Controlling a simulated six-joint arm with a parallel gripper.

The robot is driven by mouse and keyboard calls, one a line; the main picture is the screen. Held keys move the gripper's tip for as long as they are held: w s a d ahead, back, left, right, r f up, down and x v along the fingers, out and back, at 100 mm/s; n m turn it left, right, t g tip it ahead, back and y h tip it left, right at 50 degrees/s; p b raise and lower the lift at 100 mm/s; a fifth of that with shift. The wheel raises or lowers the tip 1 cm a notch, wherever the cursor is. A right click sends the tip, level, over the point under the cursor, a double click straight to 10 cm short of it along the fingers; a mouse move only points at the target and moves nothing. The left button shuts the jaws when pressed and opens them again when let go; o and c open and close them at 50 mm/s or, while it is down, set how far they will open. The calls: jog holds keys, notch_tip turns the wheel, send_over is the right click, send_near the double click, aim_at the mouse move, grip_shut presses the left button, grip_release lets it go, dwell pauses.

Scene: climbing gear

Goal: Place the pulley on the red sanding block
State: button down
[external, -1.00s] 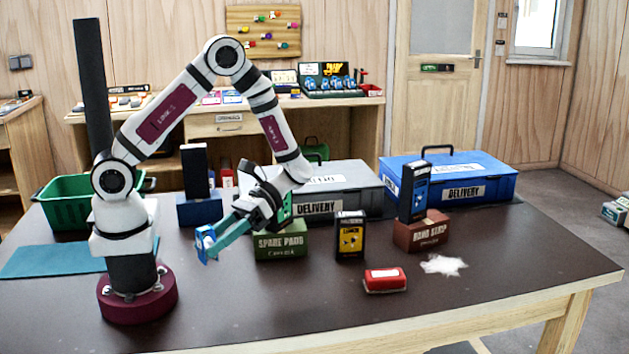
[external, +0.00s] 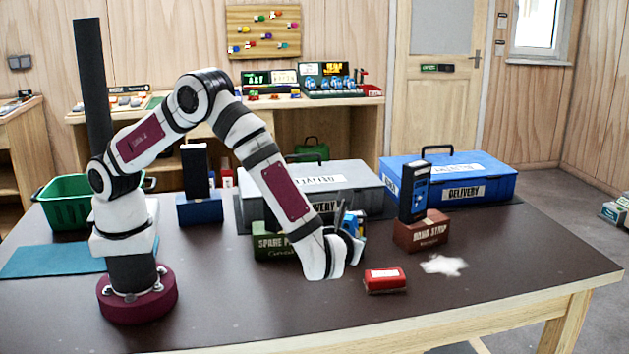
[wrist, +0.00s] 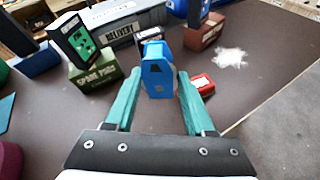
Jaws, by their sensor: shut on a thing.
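The blue pulley (wrist: 158,72) is between the teal fingers of my gripper (wrist: 159,88) in the wrist view. My gripper is shut on it and holds it clear of the table. In the external view, my gripper (external: 351,222) is largely hidden behind my wrist, and only a little of the pulley shows. The red sanding block (external: 385,280) lies on the dark table, just right of my gripper. In the wrist view the red sanding block (wrist: 203,84) is beyond the right finger, partly covered by it.
A brown box (external: 421,234) with a dark package (external: 414,192) on it stands behind the block. A white patch (external: 443,265) lies right of the block. A green box (external: 270,246), a grey case (external: 345,181) and a blue case (external: 480,175) stand farther back. The front right table is clear.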

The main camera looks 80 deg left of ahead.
jog(key=w+d+r+m+t+h, duration=0.1)
jog(key=w+d+m+t, duration=0.1)
jog(key=d, duration=0.3)
send_over(383, 277)
jog(key=shift+m+t+h, duration=0.4)
jog(key=f, duration=0.6)
jog(key=shift+s+d, duration=0.15)
jog(key=shift+d, duration=0.15)
jog(key=shift+w+a+f, duration=0.1)
jog(key=shift+a+f, duration=0.05)
jog(key=shift+f, duration=0.95)
jog(key=shift+w+a+f, duration=0.1)
jog(key=shift+f, duration=1)
jog(key=shift+f, duration=0.1)
